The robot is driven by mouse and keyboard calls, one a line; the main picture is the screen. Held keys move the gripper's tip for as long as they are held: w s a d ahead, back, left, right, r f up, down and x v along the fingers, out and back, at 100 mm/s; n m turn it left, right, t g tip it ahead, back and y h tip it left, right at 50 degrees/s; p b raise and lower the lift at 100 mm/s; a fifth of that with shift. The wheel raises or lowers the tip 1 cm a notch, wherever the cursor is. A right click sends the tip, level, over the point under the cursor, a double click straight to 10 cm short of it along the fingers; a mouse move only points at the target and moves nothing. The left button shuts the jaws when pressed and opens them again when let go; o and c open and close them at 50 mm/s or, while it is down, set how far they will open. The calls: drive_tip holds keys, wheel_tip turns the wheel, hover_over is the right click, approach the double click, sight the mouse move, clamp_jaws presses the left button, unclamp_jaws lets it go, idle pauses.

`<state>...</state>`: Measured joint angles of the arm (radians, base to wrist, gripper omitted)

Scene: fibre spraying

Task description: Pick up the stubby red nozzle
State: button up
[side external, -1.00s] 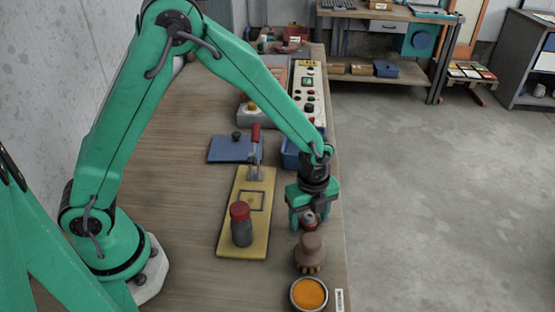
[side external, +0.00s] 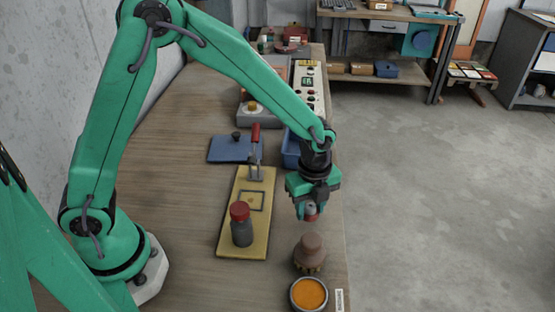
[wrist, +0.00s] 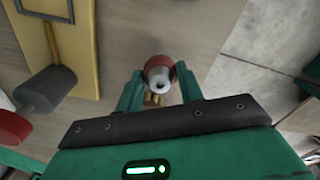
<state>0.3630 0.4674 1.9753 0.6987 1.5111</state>
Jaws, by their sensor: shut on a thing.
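The stubby red nozzle (side external: 311,213), with a grey tip, is between the fingers of my gripper (side external: 310,207). It hangs over the right edge strip of the bench, behind a brown, brush-like piece. In the wrist view the nozzle (wrist: 158,72) shows its pale open end, and the green fingers of my gripper (wrist: 158,86) are closed on its two sides. The nozzle appears clear of the bench top; its far side is hidden.
The brown piece (side external: 310,248) and a cup of orange material (side external: 309,294) stand in front. A blue bin (side external: 291,148) stands behind my gripper.

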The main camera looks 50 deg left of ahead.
sight(311, 206)
wheel_tip(311, 206, up, 7)
drive_tip(key=shift+f, duration=0.1)
idle(0.7)
drive_tip(key=w+a+m, duration=0.2)
drive_tip(key=w+a, duration=1.3)
drive_tip(key=a, duration=0.3)
drive_tip(key=shift+w+d+f, duration=0.1)
drive_tip(key=shift+w+f, duration=0.05)
drive_tip(key=shift+f, duration=2.6)
drive_tip(key=shift+f, duration=0.1)
drive_tip(key=shift+f, duration=1.75)
drive_tip(key=shift+f, duration=0.15)
